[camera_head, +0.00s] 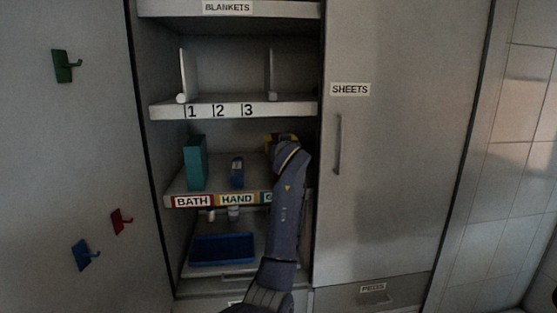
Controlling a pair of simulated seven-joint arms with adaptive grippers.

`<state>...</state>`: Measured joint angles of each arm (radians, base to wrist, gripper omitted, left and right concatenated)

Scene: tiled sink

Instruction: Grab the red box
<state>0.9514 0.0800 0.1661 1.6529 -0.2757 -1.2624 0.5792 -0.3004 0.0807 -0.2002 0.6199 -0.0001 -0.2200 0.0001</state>
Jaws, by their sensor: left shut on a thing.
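My left arm reaches up from the bottom of the head view into the open cabinet, and its gripper (272,146) is at the right end of the shelf labelled BATH and HAND. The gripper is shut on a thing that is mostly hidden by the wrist. A small dark red and yellow patch shows there, which looks like the red box (268,149). Whether it touches the shelf cannot be told. My right gripper is not in view.
A teal box (196,163) and a small blue box (237,172) stand on the same shelf, left of the gripper. A blue tray (222,250) lies below. The numbered shelf (280,108) is just above. A closed SHEETS door (390,180) borders the right.

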